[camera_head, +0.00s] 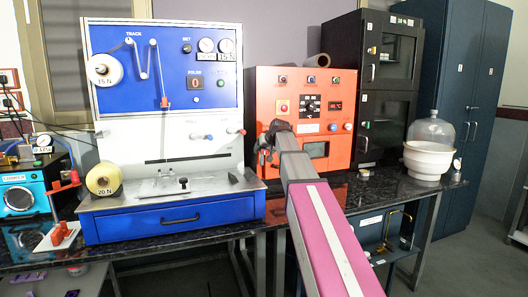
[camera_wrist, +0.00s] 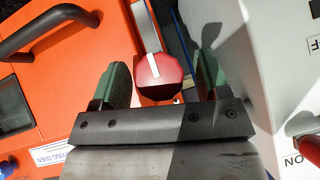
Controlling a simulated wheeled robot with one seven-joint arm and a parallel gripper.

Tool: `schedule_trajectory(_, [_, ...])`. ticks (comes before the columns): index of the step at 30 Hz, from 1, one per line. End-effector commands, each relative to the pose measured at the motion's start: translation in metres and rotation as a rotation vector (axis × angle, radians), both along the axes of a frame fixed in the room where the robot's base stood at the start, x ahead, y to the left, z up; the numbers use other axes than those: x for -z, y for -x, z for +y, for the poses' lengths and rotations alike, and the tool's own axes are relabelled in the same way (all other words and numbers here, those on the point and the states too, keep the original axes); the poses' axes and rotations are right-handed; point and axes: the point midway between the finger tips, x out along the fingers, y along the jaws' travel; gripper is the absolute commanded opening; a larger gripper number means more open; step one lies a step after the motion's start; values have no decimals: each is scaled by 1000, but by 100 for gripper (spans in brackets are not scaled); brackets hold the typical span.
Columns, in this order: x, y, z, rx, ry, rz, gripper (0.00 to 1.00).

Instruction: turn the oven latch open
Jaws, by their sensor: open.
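The orange oven (camera_head: 258,90) stands on the bench, and its front also fills the left of the wrist view (camera_wrist: 95,90). A red knob with a pale stripe (camera_wrist: 160,80), which looks like the oven latch, sits at the oven's edge in the wrist view. My gripper (camera_wrist: 158,82) is open, with one green finger on each side of the knob. I cannot tell whether either finger touches it. In the head view my gripper (camera_head: 270,140) is at the oven's left front, and my arm hides the latch.
A black bar handle (camera_wrist: 48,28) crosses the oven front beside the left finger. The white and blue test machine (camera_head: 160,65) stands close to the oven's left, leaving a narrow gap. A dark cabinet (camera_head: 345,45) is to the right, with a white bowl and glass dome (camera_head: 428,160) beyond.

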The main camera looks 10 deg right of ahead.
Motion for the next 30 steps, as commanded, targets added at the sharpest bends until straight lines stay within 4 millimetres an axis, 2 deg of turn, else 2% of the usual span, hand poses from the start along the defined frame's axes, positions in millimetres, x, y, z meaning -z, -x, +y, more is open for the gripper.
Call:
schedule_trajectory(5, [-14,15,-6,0,0,-2,69])
schedule_trajectory(12, [-45,45,-19,0,0,-2,69])
schedule_trajectory(18, [-65,64,-26,1,-1,0,69])
schedule_trajectory(30, [-74,71,-30,0,-1,0,69])
